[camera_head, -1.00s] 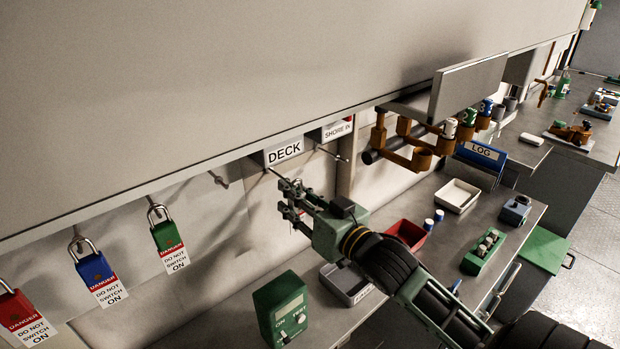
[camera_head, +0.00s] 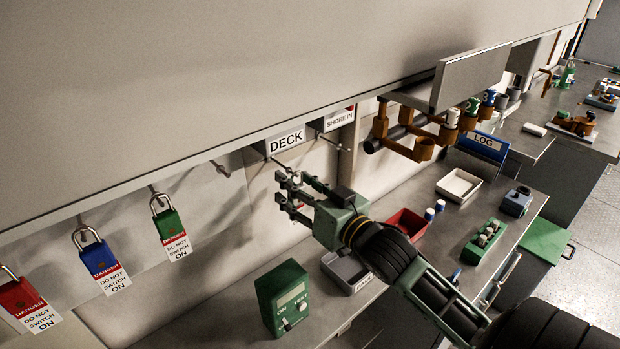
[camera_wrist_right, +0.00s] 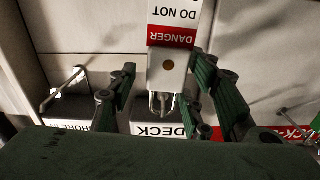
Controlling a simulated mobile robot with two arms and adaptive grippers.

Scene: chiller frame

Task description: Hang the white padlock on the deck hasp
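The white padlock (camera_wrist_right: 168,76) with its red and white DANGER tag (camera_wrist_right: 173,28) shows upside down in the right wrist view. Its shackle (camera_wrist_right: 161,103) is at the DECK label (camera_wrist_right: 158,130). Whether the shackle is around the hasp bar is hard to tell. My right gripper (camera_wrist_right: 160,95) has its green fingers apart on both sides of the padlock, with a visible gap on the left. In the head view the right gripper (camera_head: 284,188) is just below the DECK sign (camera_head: 286,141) and its hasp (camera_head: 275,161), largely covering the padlock. My left gripper is not in view.
Red (camera_head: 24,303), blue (camera_head: 99,262) and green (camera_head: 170,228) tagged padlocks hang on the left. The SHORE IN hasp (camera_head: 338,145) is close to the right. Below are a green meter (camera_head: 283,297), a grey tray (camera_head: 345,270) and a red bin (camera_head: 407,225) on the bench.

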